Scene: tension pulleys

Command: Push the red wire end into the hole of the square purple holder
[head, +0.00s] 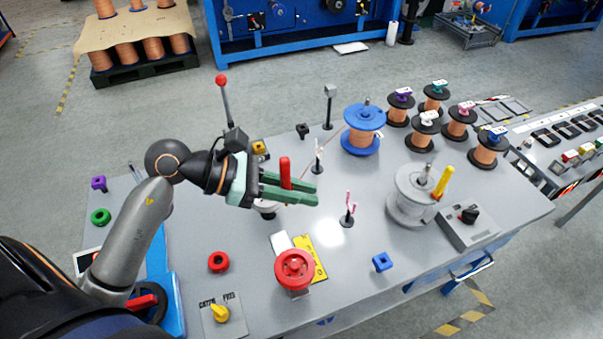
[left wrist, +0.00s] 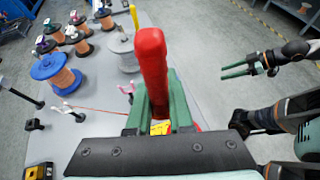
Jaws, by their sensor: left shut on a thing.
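My left gripper (head: 316,194) is shut on the red wire end (head: 285,172), an upright red rod, and holds it above the middle of the table. The red wire end also stands large between the green fingers in the left wrist view (left wrist: 152,65). A thin red wire (left wrist: 95,110) runs off to the left there. The square purple holder (head: 98,184) stands at the table's left end, well away from the gripper; its hole is too small to make out. My right gripper (left wrist: 224,71) shows only in the left wrist view, empty, with its fingers apart.
A round green holder (head: 101,217), a red ring (head: 218,262) and a blue square holder (head: 382,262) sit on the grey table. A blue spool (head: 364,130) and a grey spool (head: 413,194) stand to the right.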

